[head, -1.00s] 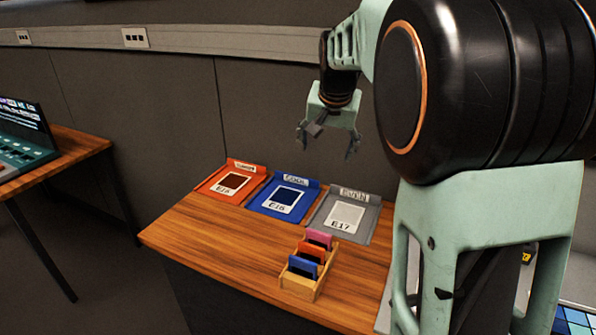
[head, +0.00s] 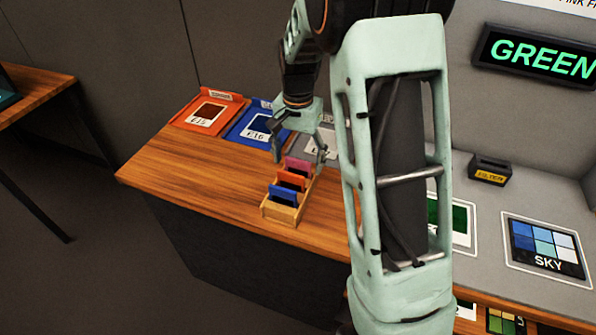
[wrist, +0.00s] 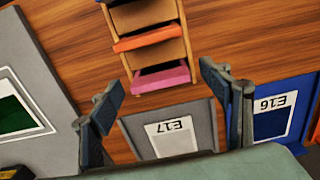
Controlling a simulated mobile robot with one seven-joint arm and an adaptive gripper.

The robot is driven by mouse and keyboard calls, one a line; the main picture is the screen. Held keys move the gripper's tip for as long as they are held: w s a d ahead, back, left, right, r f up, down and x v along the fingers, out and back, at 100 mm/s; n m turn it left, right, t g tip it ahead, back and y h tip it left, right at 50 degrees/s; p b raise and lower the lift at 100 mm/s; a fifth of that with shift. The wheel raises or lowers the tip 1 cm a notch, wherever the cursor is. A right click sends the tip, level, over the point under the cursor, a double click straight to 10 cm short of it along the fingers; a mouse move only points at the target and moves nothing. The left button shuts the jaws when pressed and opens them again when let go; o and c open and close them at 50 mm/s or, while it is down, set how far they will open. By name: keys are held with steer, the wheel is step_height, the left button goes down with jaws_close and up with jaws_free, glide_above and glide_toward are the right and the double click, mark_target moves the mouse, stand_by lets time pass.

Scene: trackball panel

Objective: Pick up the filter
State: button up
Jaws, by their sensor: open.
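A small wooden rack (head: 285,213) on the table holds three upright coloured filters. The pink filter (head: 297,164) is at the back, the orange filter (head: 291,180) in the middle and the blue filter (head: 284,194) at the front. My gripper (head: 298,155) is open and empty, above the back end of the rack near the pink filter. In the wrist view the pink filter (wrist: 163,77) shows between the open fingers (wrist: 162,90), with the orange filter (wrist: 147,39) beyond it. The blue filter is barely in that view, if at all.
Behind the rack lie an orange tray (head: 180,122), a blue tray (head: 240,132) and a grey tray marked E17 (wrist: 202,137). On the right are a black holder labelled FILTER (head: 489,170), a SKY card (head: 544,248) and a GREEN display (head: 540,55). The table left of the rack is clear.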

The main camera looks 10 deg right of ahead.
step_height(320, 180, down, 2)
steer(key=shift+f, duration=0.1)
steer(key=c, duration=1.1)
